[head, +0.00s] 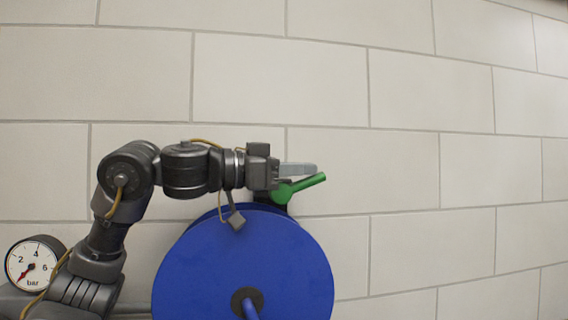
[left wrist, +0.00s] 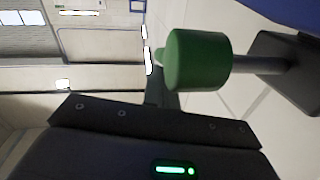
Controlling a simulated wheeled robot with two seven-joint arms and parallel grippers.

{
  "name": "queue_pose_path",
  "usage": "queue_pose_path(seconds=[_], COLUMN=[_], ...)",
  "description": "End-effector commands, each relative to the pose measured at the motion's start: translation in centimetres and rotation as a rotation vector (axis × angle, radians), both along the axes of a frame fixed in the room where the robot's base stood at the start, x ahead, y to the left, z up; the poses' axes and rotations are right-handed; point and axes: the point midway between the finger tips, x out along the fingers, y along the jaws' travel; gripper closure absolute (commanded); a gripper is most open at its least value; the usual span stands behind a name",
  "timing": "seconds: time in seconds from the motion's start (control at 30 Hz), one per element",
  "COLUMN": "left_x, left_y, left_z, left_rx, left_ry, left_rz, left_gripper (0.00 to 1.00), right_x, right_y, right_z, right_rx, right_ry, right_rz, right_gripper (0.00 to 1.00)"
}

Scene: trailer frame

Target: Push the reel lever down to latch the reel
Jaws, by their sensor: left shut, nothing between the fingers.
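The reel (head: 200,265) is a large blue disc in the lower middle of the head view, with a dark hub (head: 247,300). The green reel lever (head: 305,186) sits at its top right and slants up to the right. My left gripper (head: 314,169) is shut and empty, its fingers lying level just above the lever. I cannot tell whether they touch it. In the left wrist view the lever's green round part (left wrist: 198,60) is close in front of the gripper, on a grey shaft (left wrist: 245,65). My right gripper is not in view.
A pale block wall (head: 450,100) fills the background. A round pressure gauge (head: 33,265) marked "bar" is at the lower left, beside my left arm. The space right of the lever and above the gripper is clear.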

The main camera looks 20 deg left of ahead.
Motion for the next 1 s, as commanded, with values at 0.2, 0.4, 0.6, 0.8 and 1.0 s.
queue_pose_path(seconds=[0.2, 0.4, 0.6, 0.8, 1.0], left_x=[0.20, 0.18, 0.16, 0.16, 0.15], left_y=[-0.68, -0.62, -0.57, -0.55, -0.54], left_z=[-0.12, -0.12, -0.11, -0.10, -0.09], left_rx=[0.016, 0.016, 0.015, 0.015, 0.015], left_ry=[0.011, 0.010, 0.009, 0.009, 0.009], left_rz=[-0.010, -0.010, -0.009, -0.009, -0.009], left_gripper=[1.00, 1.00, 1.00, 1.00, 1.00], right_x=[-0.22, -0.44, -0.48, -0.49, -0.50], right_y=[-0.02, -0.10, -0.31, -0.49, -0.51], right_z=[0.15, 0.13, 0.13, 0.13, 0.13], right_rx=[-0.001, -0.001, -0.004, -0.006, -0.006], right_ry=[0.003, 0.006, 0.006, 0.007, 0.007], right_rz=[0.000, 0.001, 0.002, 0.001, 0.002], right_gripper=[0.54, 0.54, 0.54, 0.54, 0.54])
